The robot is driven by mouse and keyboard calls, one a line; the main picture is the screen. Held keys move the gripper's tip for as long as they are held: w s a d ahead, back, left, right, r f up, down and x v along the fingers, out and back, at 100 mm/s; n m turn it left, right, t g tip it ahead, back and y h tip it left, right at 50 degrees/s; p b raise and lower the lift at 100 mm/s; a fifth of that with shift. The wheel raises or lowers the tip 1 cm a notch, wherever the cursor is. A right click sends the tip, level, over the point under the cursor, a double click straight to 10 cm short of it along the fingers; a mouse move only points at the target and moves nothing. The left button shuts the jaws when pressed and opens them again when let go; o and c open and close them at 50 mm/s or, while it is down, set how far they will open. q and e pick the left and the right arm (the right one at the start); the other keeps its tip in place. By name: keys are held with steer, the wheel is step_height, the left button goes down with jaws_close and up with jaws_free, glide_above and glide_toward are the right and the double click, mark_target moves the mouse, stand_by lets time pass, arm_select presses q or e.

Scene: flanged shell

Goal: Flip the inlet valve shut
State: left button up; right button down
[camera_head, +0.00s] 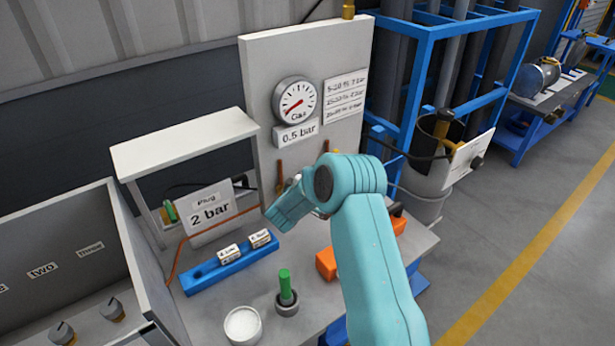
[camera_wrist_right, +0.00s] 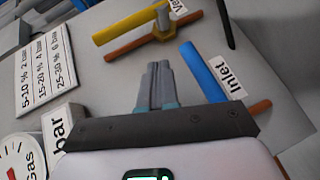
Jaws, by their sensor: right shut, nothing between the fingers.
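The inlet valve's blue handle (camera_wrist_right: 203,73) shows in the right wrist view beside the "Inlet" label (camera_wrist_right: 228,74). It slants across the line of its copper pipe (camera_wrist_right: 260,107); its lower end is hidden behind my gripper. My right gripper (camera_wrist_right: 158,68) is shut and empty, its fingertips to the left of the blue handle, with a gap showing between them. In the head view my right arm hides the blue handle and most of the gripper. My left gripper is in neither view.
The yellow vent handle (camera_wrist_right: 132,21) lies nearly along its pipe, above my fingertips. The panel (camera_head: 258,65) carries a gas gauge (camera_head: 296,99) and "0.5 bar" sign (camera_head: 296,133). On the bench stand a blue rack (camera_head: 205,279), green-handled cup (camera_head: 287,302) and orange block (camera_head: 326,264).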

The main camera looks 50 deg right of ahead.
steer(key=shift+s+d+f+y, duration=0.1)
steer(key=shift+d+f+y, duration=0.15)
steer(key=shift+f+y, duration=0.05)
stand_by(0.5)
